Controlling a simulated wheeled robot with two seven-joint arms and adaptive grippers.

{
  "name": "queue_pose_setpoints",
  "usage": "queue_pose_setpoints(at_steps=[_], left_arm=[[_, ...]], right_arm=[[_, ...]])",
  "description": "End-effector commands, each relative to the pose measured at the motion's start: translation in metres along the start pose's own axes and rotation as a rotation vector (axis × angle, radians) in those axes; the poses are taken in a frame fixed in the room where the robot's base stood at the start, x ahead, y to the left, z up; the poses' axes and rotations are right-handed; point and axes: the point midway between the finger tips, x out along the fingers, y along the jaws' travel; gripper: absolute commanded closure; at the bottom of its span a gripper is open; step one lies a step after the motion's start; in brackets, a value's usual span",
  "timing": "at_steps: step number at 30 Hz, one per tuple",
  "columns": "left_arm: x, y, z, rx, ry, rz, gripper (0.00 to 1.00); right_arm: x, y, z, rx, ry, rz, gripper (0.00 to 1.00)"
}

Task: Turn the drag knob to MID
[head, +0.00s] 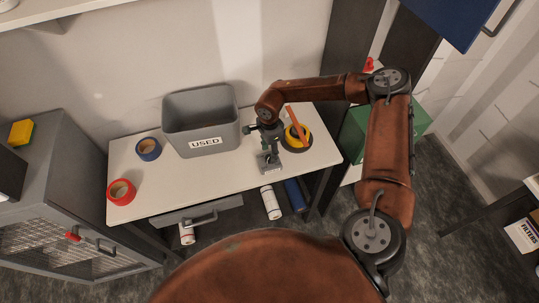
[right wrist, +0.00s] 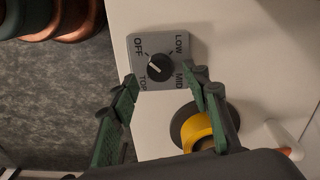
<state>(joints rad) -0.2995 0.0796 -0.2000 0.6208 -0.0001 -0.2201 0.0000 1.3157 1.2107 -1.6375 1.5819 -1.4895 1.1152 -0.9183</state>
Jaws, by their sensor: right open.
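The drag knob (right wrist: 159,68) is a round black knob with a white pointer line, on a grey square plate (right wrist: 137,66) marked OFF, LOW, MID and TOP. In the right wrist view its pointer aims up and left, roughly toward OFF. MID is at the plate's lower right. My right gripper (right wrist: 160,78) is open, with one green finger on each side of the knob; I cannot tell whether they touch it. In the head view the right gripper (head: 267,150) is over the grey plate (head: 269,167) near the bench's front edge and hides the knob. My left gripper is out of view.
On the white bench (head: 235,178), yellow tape (head: 303,131) lies close to the right gripper. A grey USED bin (head: 241,127), blue tape (head: 148,149) and red tape (head: 121,191) stand to the left. The bench is clear between bin and front edge.

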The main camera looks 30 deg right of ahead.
Motion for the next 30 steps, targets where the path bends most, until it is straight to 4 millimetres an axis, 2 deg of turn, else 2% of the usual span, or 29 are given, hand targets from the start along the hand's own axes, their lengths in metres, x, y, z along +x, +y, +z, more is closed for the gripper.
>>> queue_pose_setpoints(at_steps=[6, 17, 30], left_arm=[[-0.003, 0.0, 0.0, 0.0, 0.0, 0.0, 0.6], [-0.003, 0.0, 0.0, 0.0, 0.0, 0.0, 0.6], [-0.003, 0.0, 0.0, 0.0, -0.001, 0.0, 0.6]], right_arm=[[0.024, 0.0, 0.001, 0.0, -0.001, 0.0, 0.57], [0.03, 0.0, 0.001, 0.001, -0.001, 0.0, 0.58], [0.029, 0.0, 0.001, 0.001, -0.002, 0.0, 0.88]])
